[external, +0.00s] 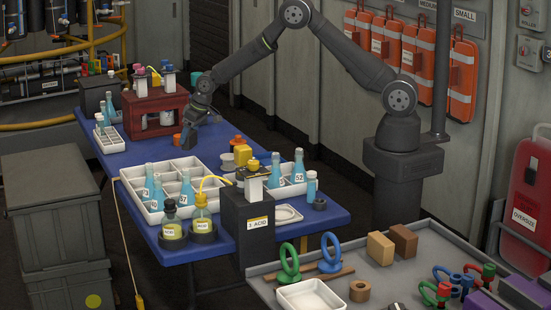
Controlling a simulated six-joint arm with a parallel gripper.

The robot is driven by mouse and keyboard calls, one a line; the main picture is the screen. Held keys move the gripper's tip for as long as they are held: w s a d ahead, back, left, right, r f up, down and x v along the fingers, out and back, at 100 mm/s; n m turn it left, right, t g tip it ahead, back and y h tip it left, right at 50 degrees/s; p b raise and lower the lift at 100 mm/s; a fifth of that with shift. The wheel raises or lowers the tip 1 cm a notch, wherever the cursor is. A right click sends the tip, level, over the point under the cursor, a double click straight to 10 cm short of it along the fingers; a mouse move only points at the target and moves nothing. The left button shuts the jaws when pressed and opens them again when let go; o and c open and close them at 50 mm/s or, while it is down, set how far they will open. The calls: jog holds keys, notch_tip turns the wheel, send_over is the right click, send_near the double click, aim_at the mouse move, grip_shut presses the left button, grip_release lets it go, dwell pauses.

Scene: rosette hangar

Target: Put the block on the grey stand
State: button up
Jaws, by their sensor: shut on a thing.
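My gripper (191,138) is low over the far part of the blue table, in front of the red-brown rack. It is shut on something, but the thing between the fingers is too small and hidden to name. A tan block (380,248) and a brown block (403,239) lie on the grey bench at the front right, far from my gripper. A dark grey box-shaped stand (246,228) with an acid label stands at the blue table's front edge. I cannot tell whether it is the task's stand.
The blue table (318,217) holds a white divided tray (130,178) with blue bottles, and a red-brown rack (155,112). Yellow and orange items stand right of my gripper. The grey bench (430,250) carries rings, shackles and a white tray (310,296).

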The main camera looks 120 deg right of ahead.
jog(key=s+d+r, duration=0.3)
jog(key=s+r, duration=0.3)
jog(key=s, duration=0.4)
jog(key=w+a+r+n, duration=0.15)
jog(key=w+a, duration=0.35)
jog(key=a, duration=0.5)
jog(key=w+a+r+n, duration=0.1)
jog(key=w+a+r, duration=0.3)
jog(key=a, duration=0.6)
jog(key=w+a+r+n+y, duration=0.1)
jog(key=a, duration=1.1)
jog(key=w+a+r+n+t, duration=0.1)
jog(key=w+a+r+n, duration=0.1)
jog(key=a, duration=1)
jog(key=shift+a+y, duration=0.2)
jog(key=shift+y, duration=0.2)
jog(key=shift+d+r, duration=0.1)
